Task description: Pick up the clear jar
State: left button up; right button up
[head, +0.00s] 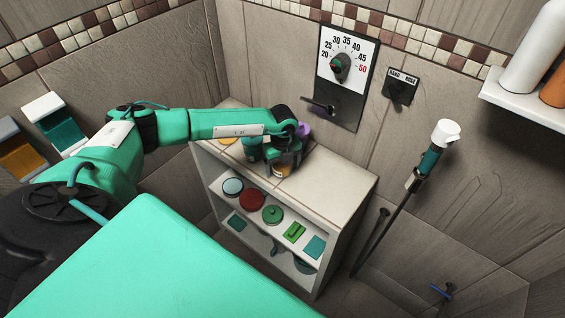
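My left arm reaches in from the left over the white cabinet, and my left gripper (283,166) points down just above its top. A small jar-like thing (282,171) with an amber tint stands at the gripper's fingertips on the cabinet top. It is mostly hidden by the gripper, so I cannot tell for sure that it is the clear jar. I cannot tell whether the fingers are apart from it or closed on it. My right gripper is not in view.
The white cabinet (345,188) has a bare right top and shelves of coloured round and square items. A purple thing (304,130) and a yellow thing (229,140) are near the arm. A dial panel (345,95), hand shower (430,160) and bottle shelf (520,100) are on the wall.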

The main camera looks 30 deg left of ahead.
pick_arm(q)
jog(key=c, duration=1.1)
jog(key=shift+r, duration=0.2)
jog(key=shift+r+b, duration=2.55)
jog(key=shift+r, duration=7.3)
